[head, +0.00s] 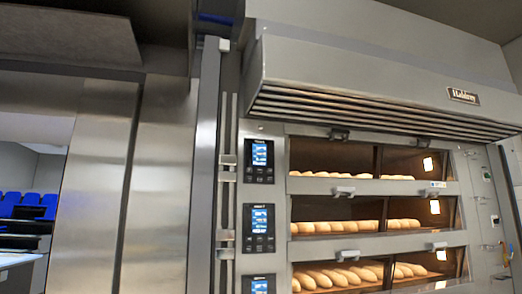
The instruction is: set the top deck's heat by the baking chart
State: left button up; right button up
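The deck oven stands at the right in the head view, with lit decks stacked one above the other. The top deck (330,188) holds a row of pale loaves behind glass. Its control panel (259,160) is at the left of the deck, with a blue lit display (259,153) and small dark buttons below. The display text is too small to read. A second panel (258,228) sits below it beside the middle deck. No baking chart can be made out. Neither of my grippers is in view.
A louvred steel hood (380,75) juts out above the decks. Door handles (344,192) stick out from the deck fronts. A steel wall panel (160,190) fills the left. Blue crates (30,199) show through an opening at the far left.

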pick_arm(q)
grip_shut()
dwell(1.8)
